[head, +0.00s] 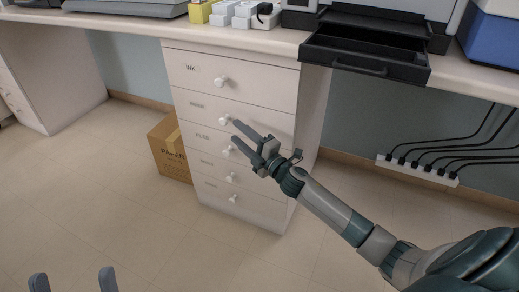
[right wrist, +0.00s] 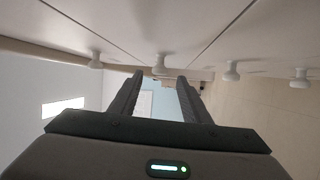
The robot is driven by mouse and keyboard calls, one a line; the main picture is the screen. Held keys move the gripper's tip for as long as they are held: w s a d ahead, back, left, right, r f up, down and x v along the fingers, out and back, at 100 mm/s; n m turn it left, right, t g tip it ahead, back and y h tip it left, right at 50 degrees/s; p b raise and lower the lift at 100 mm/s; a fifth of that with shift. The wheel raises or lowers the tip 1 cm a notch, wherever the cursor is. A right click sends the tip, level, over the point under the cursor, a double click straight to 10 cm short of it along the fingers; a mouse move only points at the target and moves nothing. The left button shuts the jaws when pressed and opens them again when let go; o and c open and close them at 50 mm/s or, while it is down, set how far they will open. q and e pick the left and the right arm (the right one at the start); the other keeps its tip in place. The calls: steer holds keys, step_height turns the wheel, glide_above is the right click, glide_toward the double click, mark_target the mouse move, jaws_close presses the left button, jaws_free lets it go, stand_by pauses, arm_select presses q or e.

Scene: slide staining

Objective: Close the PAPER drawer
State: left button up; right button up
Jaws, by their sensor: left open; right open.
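The white drawer cabinet (head: 285,110) stands under the bench with a column of several drawers, each with a white round knob. The labels are too small to read surely, so I cannot tell which drawer is PAPER. All the fronts look about flush; a small gap would be hard to see. My right gripper (head: 235,132) is open and empty in front of the cabinet, by the second knob (head: 225,120) and third knob (head: 228,151). In the right wrist view a knob (right wrist: 160,63) appears between the open fingertips (right wrist: 160,78), not gripped. My left gripper (head: 73,281) is open and empty at the bottom left.
A cardboard box (head: 168,148) stands on the floor left of the cabinet. An open black tray (head: 368,60) juts out from a machine on the bench (head: 130,24). A power strip with cables (head: 418,170) is at the right. The floor in front is clear.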

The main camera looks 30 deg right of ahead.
arm_select(q)
steer(key=shift+d+f+g+p, duration=0.2)
steer(key=shift+d+f+g, duration=0.1)
steer(key=shift+f, duration=0.2)
steer(key=shift+d+f+g+p, duration=0.15)
steer(key=shift+d+f+g, duration=0.15)
steer(key=shift+f, duration=0.2)
arm_select(e)
steer(key=v, duration=0.9)
